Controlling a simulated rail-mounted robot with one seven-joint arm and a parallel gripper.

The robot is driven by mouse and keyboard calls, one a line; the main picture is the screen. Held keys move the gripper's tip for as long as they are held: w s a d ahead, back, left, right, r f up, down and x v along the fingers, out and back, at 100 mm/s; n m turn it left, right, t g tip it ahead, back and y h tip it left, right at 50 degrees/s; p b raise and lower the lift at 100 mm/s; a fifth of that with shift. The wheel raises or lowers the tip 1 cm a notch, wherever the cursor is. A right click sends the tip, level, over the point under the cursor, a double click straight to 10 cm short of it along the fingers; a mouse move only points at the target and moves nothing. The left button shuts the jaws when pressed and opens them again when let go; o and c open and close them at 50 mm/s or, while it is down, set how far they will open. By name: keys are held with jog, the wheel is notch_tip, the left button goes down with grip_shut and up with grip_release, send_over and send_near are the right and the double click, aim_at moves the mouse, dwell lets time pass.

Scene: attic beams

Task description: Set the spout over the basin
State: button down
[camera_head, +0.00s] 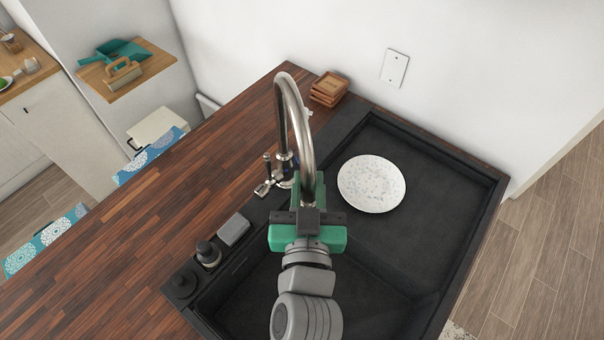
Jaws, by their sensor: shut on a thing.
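The faucet's curved metal spout (292,105) rises from its base beside the basin and arches over toward me. Its lower end meets my gripper (308,205), which is shut on it; the fingers partly hide the spout's tip. The black basin (415,250) is wide and dark, and the spout's end and my gripper appear over its left part in this view. The faucet's base and lever (265,187) stand at the basin's left edge, partly behind the spout and gripper.
A speckled white plate (371,183) lies in the basin. Wooden coasters (329,88) are stacked behind the faucet. A grey sponge (233,229) and a dark bottle (208,253) stand at the basin's left rim. The wooden counter (150,230) is mostly clear.

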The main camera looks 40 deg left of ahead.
jog(key=shift+s+a, duration=0.25)
jog(key=shift+s, duration=0.05)
jog(key=c, duration=1.3)
grip_release()
jog(key=b+v, duration=0.2)
jog(key=v, duration=0.5)
jog(key=shift+s+d, duration=0.25)
jog(key=shift+s, duration=0.1)
